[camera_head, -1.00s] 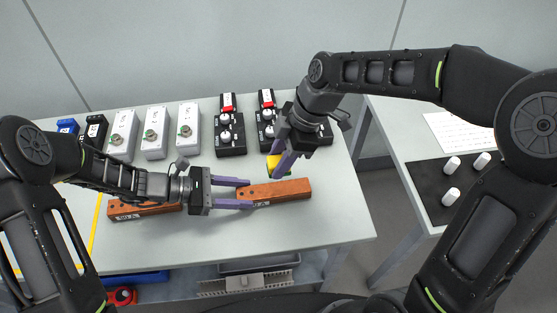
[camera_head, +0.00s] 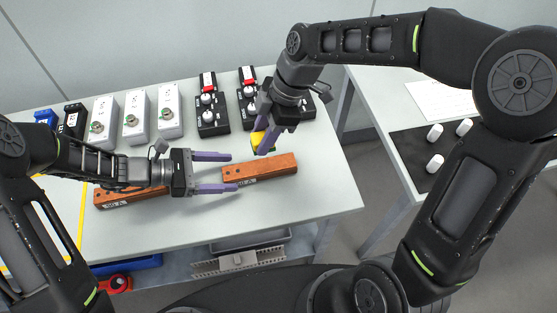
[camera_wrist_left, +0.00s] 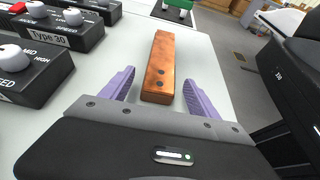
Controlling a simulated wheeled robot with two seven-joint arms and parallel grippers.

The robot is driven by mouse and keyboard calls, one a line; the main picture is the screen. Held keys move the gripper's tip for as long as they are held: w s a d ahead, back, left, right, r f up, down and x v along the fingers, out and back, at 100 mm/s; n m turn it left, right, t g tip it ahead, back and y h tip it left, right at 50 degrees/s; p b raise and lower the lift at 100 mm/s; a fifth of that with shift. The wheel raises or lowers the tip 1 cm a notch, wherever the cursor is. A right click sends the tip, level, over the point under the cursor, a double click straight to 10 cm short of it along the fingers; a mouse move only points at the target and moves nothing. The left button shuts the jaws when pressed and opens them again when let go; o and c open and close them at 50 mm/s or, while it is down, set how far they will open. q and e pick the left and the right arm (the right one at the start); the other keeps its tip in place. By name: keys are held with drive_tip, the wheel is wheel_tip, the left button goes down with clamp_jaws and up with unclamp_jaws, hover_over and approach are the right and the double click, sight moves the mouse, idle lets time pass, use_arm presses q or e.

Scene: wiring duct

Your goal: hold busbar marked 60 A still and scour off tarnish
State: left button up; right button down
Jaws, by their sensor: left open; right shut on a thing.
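A copper-brown busbar (camera_head: 262,169) lies on the table in front of my right gripper. Its end label is partly hidden by a finger, so I cannot read its number. My left gripper (camera_head: 234,172) is open, its purple fingertips either side of the near-left end of this bar. The left wrist view shows the bar (camera_wrist_left: 160,70) between the fingers (camera_wrist_left: 158,92) with gaps on both sides. My right gripper (camera_head: 264,142) is shut on a yellow and green pad (camera_head: 257,139), just behind the bar. A second labelled busbar (camera_head: 130,199) lies left, partly under my left arm.
Several white switch boxes (camera_head: 136,119) and black knob boxes (camera_head: 212,116) line the back of the table. A side table (camera_head: 385,108) at the right holds white cylinders (camera_head: 434,132) on a dark mat. The table front is clear.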

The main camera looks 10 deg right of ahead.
use_arm(q)
drive_tip(key=v, duration=1.1)
drive_tip(key=shift+a+r, duration=0.1)
